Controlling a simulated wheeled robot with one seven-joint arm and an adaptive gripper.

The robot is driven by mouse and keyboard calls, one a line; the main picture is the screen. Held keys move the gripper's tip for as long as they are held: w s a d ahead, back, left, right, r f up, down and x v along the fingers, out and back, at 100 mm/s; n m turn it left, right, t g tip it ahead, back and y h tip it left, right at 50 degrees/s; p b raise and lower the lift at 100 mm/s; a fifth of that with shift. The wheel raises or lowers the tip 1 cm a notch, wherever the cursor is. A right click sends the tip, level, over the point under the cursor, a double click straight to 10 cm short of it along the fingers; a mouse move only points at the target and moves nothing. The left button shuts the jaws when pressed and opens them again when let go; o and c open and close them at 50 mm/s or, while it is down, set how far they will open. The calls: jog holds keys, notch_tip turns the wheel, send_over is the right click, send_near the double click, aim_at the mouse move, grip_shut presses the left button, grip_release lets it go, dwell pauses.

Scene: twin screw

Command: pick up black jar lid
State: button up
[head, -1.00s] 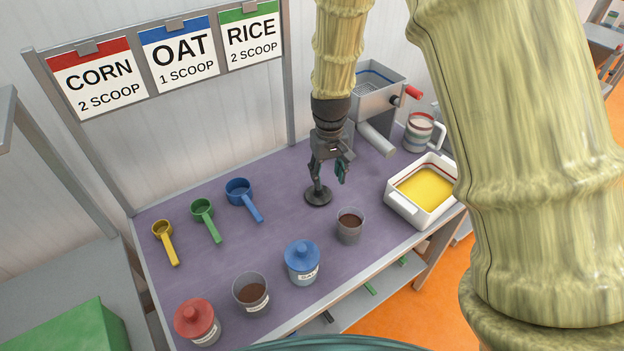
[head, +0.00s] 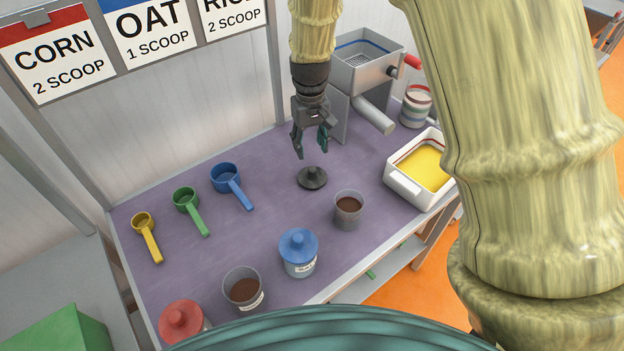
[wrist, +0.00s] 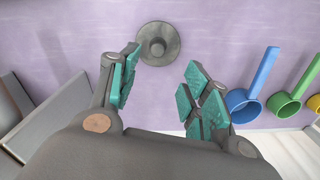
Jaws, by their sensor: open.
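The black jar lid (head: 312,178) lies flat on the purple table top, its round knob facing up. It also shows in the wrist view (wrist: 159,44), just beyond and between the fingertips. My gripper (head: 310,150) is open and empty. It hangs above the table, a little behind the lid, and its fingers do not touch it. The teal finger pads show spread apart in the wrist view (wrist: 160,72).
An open dark-filled jar (head: 348,210) stands right of the lid. Nearby are a blue-lidded jar (head: 299,253), another open jar (head: 243,289), a red-lidded jar (head: 183,322), a blue scoop (head: 232,186), a grinder (head: 365,70) and a white tray (head: 405,188).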

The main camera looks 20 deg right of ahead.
aim_at(313, 169)
jog(key=shift+s+f, duration=0.15)
jog(key=shift+f, duration=0.15)
notch_tip(313, 169, down, 3)
jog(key=shift+f+p, duration=0.1)
jog(key=shift+p, duration=0.35)
jog(key=shift+d+f+p, duration=0.2)
jog(key=shift+f+p, duration=0.55)
jog(key=shift+f, duration=0.95)
jog(key=shift+f+p, duration=0.5)
jog(key=shift+f, duration=1.15)
jog(key=c, duration=0.9)
